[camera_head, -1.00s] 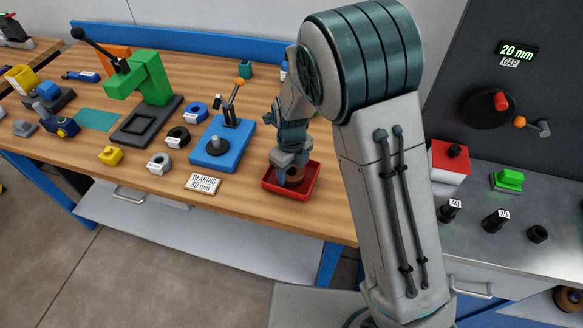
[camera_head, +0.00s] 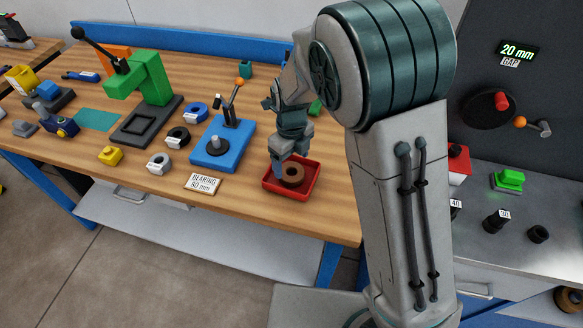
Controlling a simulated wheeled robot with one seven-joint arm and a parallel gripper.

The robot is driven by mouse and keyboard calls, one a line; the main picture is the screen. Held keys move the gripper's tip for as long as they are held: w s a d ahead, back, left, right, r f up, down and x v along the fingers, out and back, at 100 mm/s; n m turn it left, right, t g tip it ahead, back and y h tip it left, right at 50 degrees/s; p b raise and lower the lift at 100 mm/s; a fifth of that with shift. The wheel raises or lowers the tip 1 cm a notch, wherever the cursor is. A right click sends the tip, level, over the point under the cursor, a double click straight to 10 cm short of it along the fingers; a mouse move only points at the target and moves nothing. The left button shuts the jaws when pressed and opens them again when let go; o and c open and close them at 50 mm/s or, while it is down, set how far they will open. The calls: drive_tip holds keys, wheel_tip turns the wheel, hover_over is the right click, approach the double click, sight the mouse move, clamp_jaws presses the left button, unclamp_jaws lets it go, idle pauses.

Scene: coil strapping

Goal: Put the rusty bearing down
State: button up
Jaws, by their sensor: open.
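The rusty bearing (camera_head: 293,174) is a brown ring lying inside the red tray (camera_head: 277,190) on the wooden bench. My gripper (camera_head: 281,168) is open, just above and to the left of the bearing at the tray's left side. A finger reaches down beside the ring, and I cannot tell whether it touches the bearing. My arm partly hides the area behind the tray.
The blue fixture (camera_head: 222,150) with a grey post and lever stands left of the tray. A label card (camera_head: 202,184) reads "BEARING 60 mm".

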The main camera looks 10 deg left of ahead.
wheel_tip(320, 180, up, 8)
drive_tip(key=f, duration=0.1)
drive_tip(key=s+d+r+n+t+y, duration=0.1)
drive_tip(key=s+d+r+n, duration=0.25)
drive_tip(key=d+n, duration=0.3)
drive_tip(key=s+d+r+n, duration=0.3)
drive_tip(key=d+r+n, duration=0.1)
drive_tip(key=d+n, duration=0.25)
drive_tip(key=s+d+n+t+h, duration=0.1)
drive_tip(key=s+d+n+t, duration=0.1)
drive_tip(key=s+d+n, duration=0.7)
drive_tip(key=s+r+n, duration=0.1)
drive_tip(key=n, duration=0.2)
drive_tip(key=shift+s, duration=0.3)
